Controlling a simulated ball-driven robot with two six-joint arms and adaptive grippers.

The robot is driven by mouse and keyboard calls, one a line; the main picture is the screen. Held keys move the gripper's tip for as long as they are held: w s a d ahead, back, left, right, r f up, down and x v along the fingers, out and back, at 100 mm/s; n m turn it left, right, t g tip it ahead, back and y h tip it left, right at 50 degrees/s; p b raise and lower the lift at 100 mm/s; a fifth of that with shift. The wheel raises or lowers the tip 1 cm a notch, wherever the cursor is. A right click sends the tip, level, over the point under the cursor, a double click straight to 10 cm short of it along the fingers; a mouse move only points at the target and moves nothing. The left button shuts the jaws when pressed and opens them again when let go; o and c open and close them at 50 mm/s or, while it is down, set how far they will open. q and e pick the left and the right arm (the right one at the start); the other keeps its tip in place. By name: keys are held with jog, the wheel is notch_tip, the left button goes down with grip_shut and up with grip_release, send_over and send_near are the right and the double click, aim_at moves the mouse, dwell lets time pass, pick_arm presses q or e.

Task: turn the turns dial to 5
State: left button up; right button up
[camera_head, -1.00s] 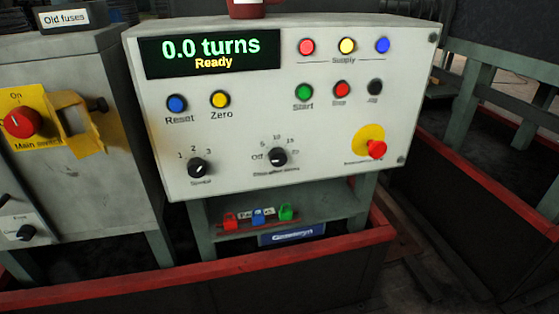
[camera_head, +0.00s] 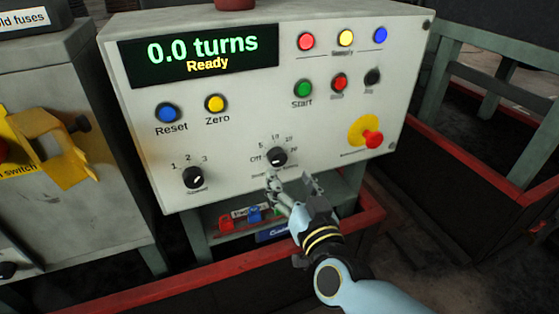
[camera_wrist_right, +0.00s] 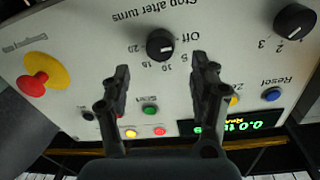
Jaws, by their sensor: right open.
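The turns dial (camera_head: 277,156) is a black knob low on the white panel (camera_head: 240,120), with Off, 5, 10, 15 and 20 around it. In the right wrist view the dial (camera_wrist_right: 160,44) appears upside down, labelled "Stop after turns". Its white mark lies on the Off side. My right gripper (camera_head: 292,183) is open and empty, just below and in front of the dial. In the wrist view its two fingers (camera_wrist_right: 161,68) are spread, with the dial just beyond the gap between their tips. The display (camera_head: 200,55) reads 0.0 turns, Ready. My left gripper is not in view.
The speed knob (camera_head: 196,177) is left of the dial. Start (camera_head: 302,89) and other buttons are above. A red emergency stop (camera_head: 372,139) on yellow stands out at right. Small red and blue items (camera_head: 226,222) sit on a shelf below the panel.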

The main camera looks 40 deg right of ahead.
aim_at(279, 161)
jog(key=x, duration=0.5)
jog(key=shift+w+d, duration=0.2)
jog(key=shift+w, duration=0.4)
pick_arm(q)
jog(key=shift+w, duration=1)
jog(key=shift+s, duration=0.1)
pick_arm(e)
jog(key=c, duration=1.1)
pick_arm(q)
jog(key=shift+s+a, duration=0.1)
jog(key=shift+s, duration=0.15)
pick_arm(e)
jog(key=shift+c, duration=0.2)
